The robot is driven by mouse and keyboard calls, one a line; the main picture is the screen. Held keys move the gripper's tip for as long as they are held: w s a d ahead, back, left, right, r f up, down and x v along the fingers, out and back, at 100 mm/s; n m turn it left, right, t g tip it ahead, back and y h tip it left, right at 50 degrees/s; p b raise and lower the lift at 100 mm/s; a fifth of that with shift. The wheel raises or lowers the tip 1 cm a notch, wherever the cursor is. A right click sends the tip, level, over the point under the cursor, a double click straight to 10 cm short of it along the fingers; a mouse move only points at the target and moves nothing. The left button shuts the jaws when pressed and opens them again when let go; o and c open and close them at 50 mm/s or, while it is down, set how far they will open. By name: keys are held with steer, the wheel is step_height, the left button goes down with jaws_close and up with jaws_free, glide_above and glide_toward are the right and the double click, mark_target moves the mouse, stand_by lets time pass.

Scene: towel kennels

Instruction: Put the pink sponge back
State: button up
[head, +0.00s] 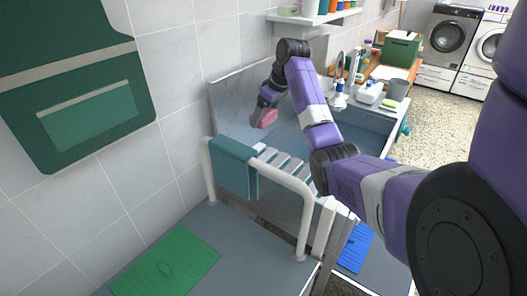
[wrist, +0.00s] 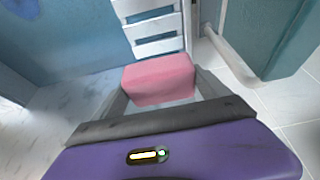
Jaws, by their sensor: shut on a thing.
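The pink sponge (wrist: 158,80) is a small block held between the fingers of my gripper (wrist: 158,92). In the head view the sponge (head: 264,118) hangs below my gripper (head: 267,108), over the tub (head: 228,118) near its back wall. The gripper is shut on it. The sponge looks clear of the tub's surfaces, but the exact gap cannot be told.
A slatted ramp (head: 283,164) and white rails (head: 300,205) with a teal towel (head: 234,166) stand at the tub's near end. A faucet (head: 339,88) and a counter with bottles and a green box (head: 400,50) lie beyond. A shelf (head: 312,17) is on the wall above.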

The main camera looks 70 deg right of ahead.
mark_target(262, 156)
step_height(262, 156, down, 15)
steer(key=shift+f+p, duration=0.2)
steer(key=shift+p, duration=0.55)
steer(key=shift+f, duration=0.15)
steer(key=o, duration=1.3)
steer(key=shift+r, duration=0.3)
steer(key=b+v, duration=0.1)
steer(key=v, duration=1.1)
steer(key=shift+f, duration=0.1)
